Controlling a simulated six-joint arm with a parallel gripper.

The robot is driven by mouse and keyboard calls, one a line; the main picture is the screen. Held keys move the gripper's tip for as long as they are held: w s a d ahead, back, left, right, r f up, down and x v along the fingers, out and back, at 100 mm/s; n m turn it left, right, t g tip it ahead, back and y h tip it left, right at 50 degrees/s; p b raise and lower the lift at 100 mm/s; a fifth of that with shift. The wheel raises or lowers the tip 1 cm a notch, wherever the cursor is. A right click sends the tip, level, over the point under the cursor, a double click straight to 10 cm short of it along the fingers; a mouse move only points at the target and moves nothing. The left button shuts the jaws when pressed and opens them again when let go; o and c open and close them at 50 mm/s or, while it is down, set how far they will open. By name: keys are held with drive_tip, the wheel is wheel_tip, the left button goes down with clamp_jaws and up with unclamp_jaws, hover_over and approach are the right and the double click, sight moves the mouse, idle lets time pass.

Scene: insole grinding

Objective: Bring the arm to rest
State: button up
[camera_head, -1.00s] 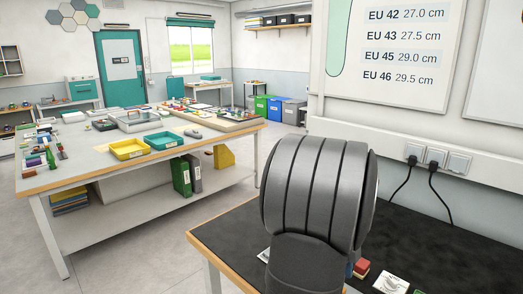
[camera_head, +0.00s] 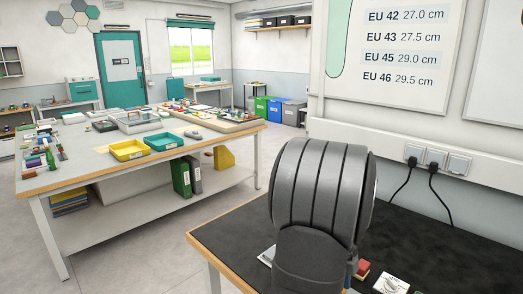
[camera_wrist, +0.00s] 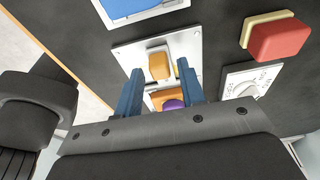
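In the wrist view my gripper (camera_wrist: 160,68) has its two blue fingers apart, with no object held between them. Beyond and below the fingers lies a pale metal plate (camera_wrist: 190,46) on the dark bench top. An orange block (camera_wrist: 159,66) is on the plate, seen between the fingers. A second orange piece with a purple part (camera_wrist: 172,104) shows nearer the gripper base, partly hidden by it. In the head view my dark grey arm link fills the lower middle and hides most of the gripper.
The black bench (camera_head: 235,236) holds a red block (camera_wrist: 279,38) on a beige base and a white labelled panel (camera_wrist: 250,80). A blue-edged tray (camera_wrist: 140,8) is at the wrist view's top. Wall sockets with cables (camera_head: 436,157) are behind. A separate worktable (camera_head: 80,178) stands left.

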drive_tip(key=shift+x, duration=0.95)
drive_tip(key=shift+w+a, duration=0.1)
drive_tip(key=shift+w, duration=0.05)
drive_tip(key=shift+r, duration=0.15)
drive_tip(key=shift+r, duration=0.65)
drive_tip(key=v, duration=0.5)
drive_tip(key=shift+s+d+r, duration=0.3)
drive_tip(key=shift+r, duration=0.1)
drive_tip(key=x, duration=0.4)
drive_tip(key=w+a+x, duration=0.1)
drive_tip(key=x, duration=0.2)
drive_tip(key=shift+f, duration=0.25)
drive_tip(key=shift+s+d, duration=1)
drive_tip(key=shift+d, duration=0.05)
drive_tip(key=shift+s+d, duration=0.45)
drive_tip(key=shift+w+a, duration=0.1)
